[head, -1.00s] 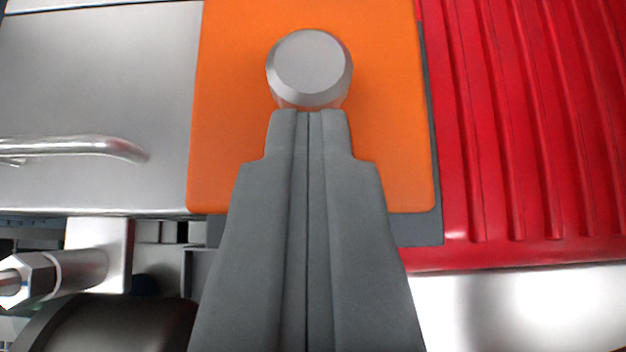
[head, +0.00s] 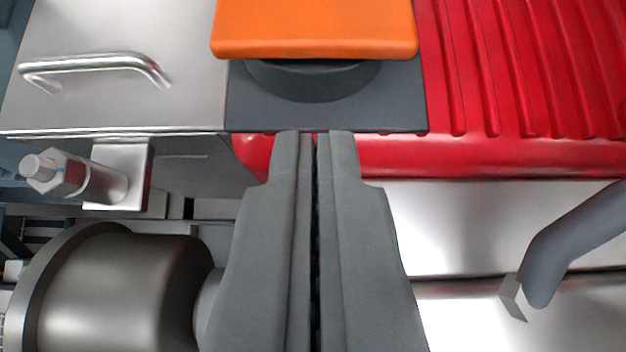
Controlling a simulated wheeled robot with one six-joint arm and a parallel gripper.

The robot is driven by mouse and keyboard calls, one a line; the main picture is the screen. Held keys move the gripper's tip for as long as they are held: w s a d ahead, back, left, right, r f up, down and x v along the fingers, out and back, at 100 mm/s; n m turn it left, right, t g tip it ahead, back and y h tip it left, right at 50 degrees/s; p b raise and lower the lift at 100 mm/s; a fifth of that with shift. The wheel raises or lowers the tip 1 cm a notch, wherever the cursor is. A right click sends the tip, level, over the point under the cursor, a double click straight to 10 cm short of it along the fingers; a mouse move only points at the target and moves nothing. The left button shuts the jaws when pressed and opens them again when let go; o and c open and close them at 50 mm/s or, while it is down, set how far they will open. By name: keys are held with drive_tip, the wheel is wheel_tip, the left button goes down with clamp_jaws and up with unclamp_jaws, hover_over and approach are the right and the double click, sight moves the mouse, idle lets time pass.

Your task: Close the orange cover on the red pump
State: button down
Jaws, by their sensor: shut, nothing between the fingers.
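The orange cover (head: 315,30) is at the top middle, cut off by the picture's edge. It sits above a dark grey plate (head: 400,100) with a dark round part under its near edge. The red pump (head: 480,155), with ribbed red housing, lies to the right and runs behind my fingertips. My gripper (head: 313,135) is shut and empty, pointing up the picture, its tips just below the plate's near edge and apart from the cover in the picture. The cover's knob is out of view.
A steel box with a bar handle (head: 95,65) is at the upper left. Below it are a hex fitting (head: 75,178) and a dark metal cylinder (head: 125,285). A grey pipe (head: 575,245) is at the lower right, over a bright metal surface.

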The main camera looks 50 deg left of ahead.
drive_tip(key=shift+s+d+f, duration=0.3)
drive_tip(key=shift+s+d, duration=0.15)
drive_tip(key=shift+d, duration=0.1)
drive_tip(key=shift+r, duration=0.1)
drive_tip(key=w+a+r+g+h, duration=0.1)
drive_tip(key=w+a+r, duration=0.1)
drive_tip(key=r, duration=0.5)
drive_tip(key=w+a+r+h, duration=0.1)
drive_tip(key=w+a+r, duration=0.1)
drive_tip(key=r, duration=0.5)
hover_over(323, 25)
drive_tip(key=w+a, duration=0.1)
wheel_tip(323, 25, down, 8)
drive_tip(key=shift+f, duration=0.25)
wheel_tip(323, 25, down, 3)
drive_tip(key=shift+s+d+r, duration=0.1)
drive_tip(key=shift+s+d, duration=0.05)
drive_tip(key=shift+f, duration=0.35)
drive_tip(key=shift+s+d+f, duration=0.2)
drive_tip(key=shift+f, duration=0.3)
drive_tip(key=shift+s+d+f, duration=0.15)
drive_tip(key=shift+f, duration=0.35)
drive_tip(key=shift+g, duration=0.3)
